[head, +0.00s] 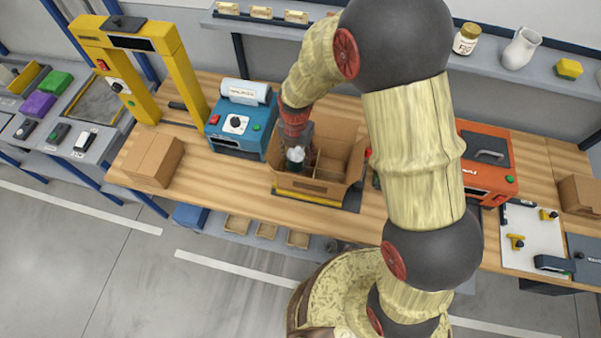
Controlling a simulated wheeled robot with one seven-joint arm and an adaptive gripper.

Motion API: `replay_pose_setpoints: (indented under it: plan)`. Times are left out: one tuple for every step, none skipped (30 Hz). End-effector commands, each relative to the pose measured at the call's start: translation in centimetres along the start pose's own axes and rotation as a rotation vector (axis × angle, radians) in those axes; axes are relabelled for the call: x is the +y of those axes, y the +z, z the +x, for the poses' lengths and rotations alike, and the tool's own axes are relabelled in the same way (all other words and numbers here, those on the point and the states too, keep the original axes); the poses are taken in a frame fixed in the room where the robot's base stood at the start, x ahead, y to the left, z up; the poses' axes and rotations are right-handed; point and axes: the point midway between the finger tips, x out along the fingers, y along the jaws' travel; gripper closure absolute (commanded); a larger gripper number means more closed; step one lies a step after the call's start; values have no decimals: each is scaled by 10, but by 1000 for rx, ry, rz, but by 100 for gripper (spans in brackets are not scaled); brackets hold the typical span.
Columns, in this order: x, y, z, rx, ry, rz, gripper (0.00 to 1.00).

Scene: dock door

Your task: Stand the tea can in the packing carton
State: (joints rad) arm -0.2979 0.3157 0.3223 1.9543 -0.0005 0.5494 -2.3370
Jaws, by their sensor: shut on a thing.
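The packing carton (313,187) stands open on the wooden bench near the middle of the head view, with dividers making compartments inside. My gripper (295,150) points down over the left part of the carton. It is shut on the tea can (295,155), of which a pale top and a dark side show at the front left compartment. The can looks upright. Its lower part is hidden by the carton's front wall, so I cannot tell whether it touches the carton's floor. My forearm hides part of the carton's back left side.
A blue machine (241,128) stands close left of the carton, with a closed carton (153,160) and a yellow frame (143,60) beyond it. An orange machine (483,165) is to the right. A shelf (490,55) with jars runs behind.

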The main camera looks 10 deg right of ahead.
Motion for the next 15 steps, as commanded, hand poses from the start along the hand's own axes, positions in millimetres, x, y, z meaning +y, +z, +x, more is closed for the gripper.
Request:
replay_pose_setpoints:
  plan:
    - [-1, -1, 13, 3, -3, 0, 91]
    - [-1, -1, 21, 4, -4, 0, 91]
    - [-1, -1, 30, 3, -3, 0, 91]
    - [-1, -1, 38, 4, -5, 0, 91]
    - [-1, -1, 44, 3, -3, 0, 91]
    - [-1, -1, 53, 4, -4, 0, 91]
    - [-1, -1, 58, 3, -3, 0, 91]
    - [-1, -1, 63, 3, -3, 0, 91]
    - [0, 0, 69, 2, -2, 0, 91]
    - [0, 0, 73, 1, -1, 0, 91]
    - [0, 0, 76, 1, -1, 0, 91]
    - [0, 0, 79, 1, -1, 0, 91]
    - [0, 0, 80, 1, -1, 0, 91]
    - [0, 0, 82, 0, 0, 0, 91]
    - [0, 0, 84, 0, 0, 0, 91]
